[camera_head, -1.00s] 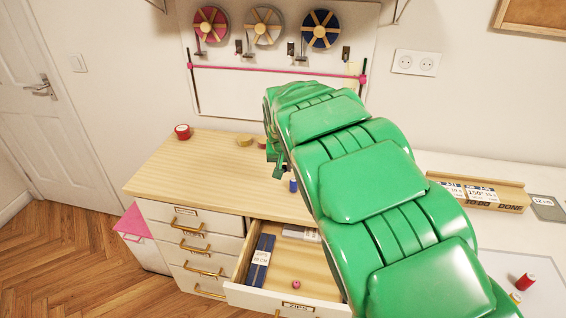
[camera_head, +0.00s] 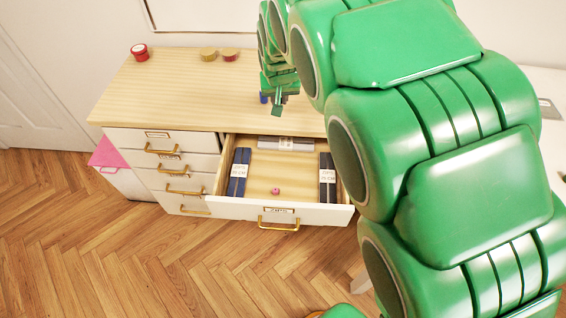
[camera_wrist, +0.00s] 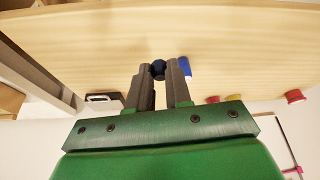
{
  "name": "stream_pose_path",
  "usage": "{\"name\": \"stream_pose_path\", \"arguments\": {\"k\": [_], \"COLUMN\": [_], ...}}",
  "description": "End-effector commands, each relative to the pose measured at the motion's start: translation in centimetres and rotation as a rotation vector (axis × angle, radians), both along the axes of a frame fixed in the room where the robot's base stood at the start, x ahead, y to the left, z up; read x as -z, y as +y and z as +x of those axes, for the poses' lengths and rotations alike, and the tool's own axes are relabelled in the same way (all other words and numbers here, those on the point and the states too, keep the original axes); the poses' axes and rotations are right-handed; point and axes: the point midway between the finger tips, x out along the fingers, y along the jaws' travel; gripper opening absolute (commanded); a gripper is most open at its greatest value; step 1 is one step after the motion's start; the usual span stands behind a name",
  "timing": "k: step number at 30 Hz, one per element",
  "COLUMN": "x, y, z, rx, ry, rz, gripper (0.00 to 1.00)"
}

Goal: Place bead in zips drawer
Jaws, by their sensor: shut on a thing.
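My gripper (camera_wrist: 158,82) is shut on a dark blue bead (camera_wrist: 158,69), held between the fingertips in the wrist view. In the head view my gripper (camera_head: 278,108) hangs over the rear part of the wooden cabinet top, behind the open drawer; the bead cannot be made out there. The zips drawer (camera_head: 238,209) is pulled out, with a label and brass handle on its front. Inside it a pink bead (camera_head: 276,191) lies on the bare middle floor. Packs of zips lie around it: blue at left (camera_head: 238,172), grey at back (camera_head: 286,143), black at right (camera_head: 327,177).
A blue spool (camera_wrist: 184,66) stands close beside my fingers on the cabinet top (camera_head: 180,90). Several closed drawers (camera_head: 170,163) are left of the open one. A pink-lidded bin (camera_head: 107,152) stands further left.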

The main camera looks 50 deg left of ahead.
Motion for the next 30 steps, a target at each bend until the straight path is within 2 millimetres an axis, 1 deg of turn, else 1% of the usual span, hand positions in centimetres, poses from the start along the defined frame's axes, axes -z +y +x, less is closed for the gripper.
{"name": "stream_pose_path", "arguments": {"k": [1, 6, 8, 9, 13, 15, 17, 18, 24, 28, 30], "x": [0.7, 2.5, 3.0, 3.5, 4.9, 5.7, 6.1, 6.6, 8.5, 9.5, 9.8], "y": [-1.2, -4.3, -5.3, -6.1, -8.4, -9.8, -10.7, -11.5, -14.8, -16.7, -17.4], "z": [-0.1, -0.3, -0.4, -0.6, -1.5, -2.1, -2.7, -3.2, -5.9, -7.9, -8.7], "rx": [0.0, -0.014, -0.021, -0.026, -0.046, -0.059, -0.071, -0.08, -0.129, -0.162, -0.176], "ry": [0.005, 0.004, 0.003, 0.005, 0.004, 0.006, 0.004, 0.005, 0.004, 0.005, 0.002], "rz": [-0.007, -0.005, -0.001, -0.003, -0.003, -0.006, -0.001, -0.004, -0.005, -0.006, -0.001], "gripper": [0.0, 0.0, 0.0, 0.0, 0.0, 0.0, 0.0, 0.0, 0.0, 0.0, 0.0]}}
